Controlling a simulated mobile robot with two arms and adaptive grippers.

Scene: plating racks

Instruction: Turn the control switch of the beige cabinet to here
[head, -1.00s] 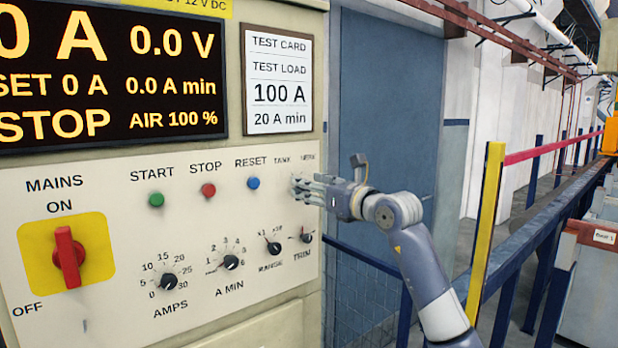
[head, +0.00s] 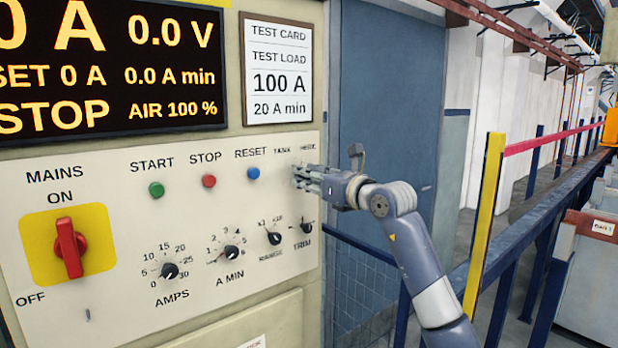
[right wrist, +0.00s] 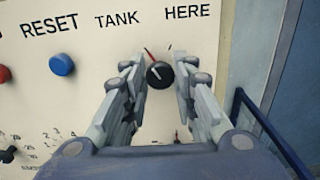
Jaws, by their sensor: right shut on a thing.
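The beige cabinet (head: 285,342) fills the left of the head view. Its control switch is a small round black knob (right wrist: 159,75) below the labels TANK and HERE in the right wrist view. A pale mark on the knob points up and left, on the TANK side. A red line runs beside its upper left. My right gripper (head: 299,178) is at the panel and hides the switch in the head view. In the right wrist view its two fingers (right wrist: 160,84) are shut on the knob from both sides. My left gripper is not in view.
A blue push button (right wrist: 62,64) sits left of the switch. The RANGE knob (head: 274,238) and TRIM knob (head: 306,228) lie below my gripper. The red MAINS switch (head: 70,248) is far left. A blue door (head: 385,80) and a yellow post (head: 485,225) stand to the right.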

